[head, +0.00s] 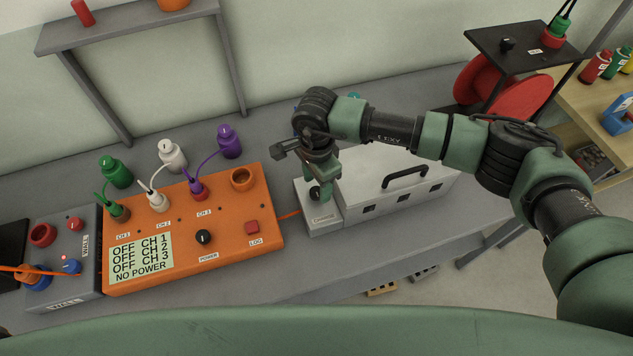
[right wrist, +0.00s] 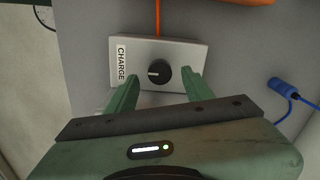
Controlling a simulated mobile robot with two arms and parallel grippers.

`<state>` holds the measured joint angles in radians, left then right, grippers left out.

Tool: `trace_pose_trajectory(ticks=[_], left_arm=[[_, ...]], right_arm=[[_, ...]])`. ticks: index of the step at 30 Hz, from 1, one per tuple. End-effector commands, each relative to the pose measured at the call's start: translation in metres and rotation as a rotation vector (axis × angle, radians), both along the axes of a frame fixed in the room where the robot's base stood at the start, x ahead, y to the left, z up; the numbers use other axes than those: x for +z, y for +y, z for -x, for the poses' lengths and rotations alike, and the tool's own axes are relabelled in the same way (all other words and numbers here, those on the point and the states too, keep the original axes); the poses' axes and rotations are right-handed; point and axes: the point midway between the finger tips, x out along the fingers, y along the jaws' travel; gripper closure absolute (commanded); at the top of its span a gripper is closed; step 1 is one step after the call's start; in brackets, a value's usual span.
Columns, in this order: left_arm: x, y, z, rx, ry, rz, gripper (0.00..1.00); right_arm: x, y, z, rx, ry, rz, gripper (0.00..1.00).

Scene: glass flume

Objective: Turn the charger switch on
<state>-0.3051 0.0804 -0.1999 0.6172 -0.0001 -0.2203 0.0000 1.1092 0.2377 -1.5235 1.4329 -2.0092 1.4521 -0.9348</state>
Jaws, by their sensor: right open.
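The charger (head: 328,222) is a small pale grey box at the left end of a long silver case. Its black rotary switch (head: 315,193) is partly covered by my right gripper (head: 323,182) in the head view. In the right wrist view, the charger (right wrist: 190,52) bears a CHARGE label, and the round black switch (right wrist: 161,76) has a white mark pointing left toward that label. My right gripper's green fingers (right wrist: 162,82) are open, one on each side of the switch. I cannot tell whether they touch it. My left gripper is not in view.
Left of the charger is an orange panel (head: 263,225) reading NO POWER, with its own black POWER knob (head: 204,237). An orange cable (right wrist: 158,18) leads to the charger. A blue plug (right wrist: 281,88) lies to the right in the wrist view. The bench front (head: 365,255) is clear.

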Motion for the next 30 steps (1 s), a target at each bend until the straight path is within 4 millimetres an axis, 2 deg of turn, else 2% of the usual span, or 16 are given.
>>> trace_pose_trajectory(ticks=[6,14,18,19,20,30], left_arm=[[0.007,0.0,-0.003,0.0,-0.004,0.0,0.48],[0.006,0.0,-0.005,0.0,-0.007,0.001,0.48],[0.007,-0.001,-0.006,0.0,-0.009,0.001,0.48],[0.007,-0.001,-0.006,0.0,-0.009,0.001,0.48],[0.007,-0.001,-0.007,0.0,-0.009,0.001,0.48],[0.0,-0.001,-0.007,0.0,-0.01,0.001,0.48]], right_arm=[[-0.017,0.0,0.0,0.0,0.0,-0.001,0.48],[-0.019,0.001,0.0,0.0,-0.001,-0.003,0.48],[-0.019,0.001,0.0,0.0,-0.001,-0.003,0.87],[-0.019,0.001,0.0,0.0,-0.001,-0.003,0.96],[-0.019,0.001,0.0,0.0,-0.001,-0.003,1.0],[-0.02,0.001,0.0,-0.038,0.0,-0.004,1.0]])
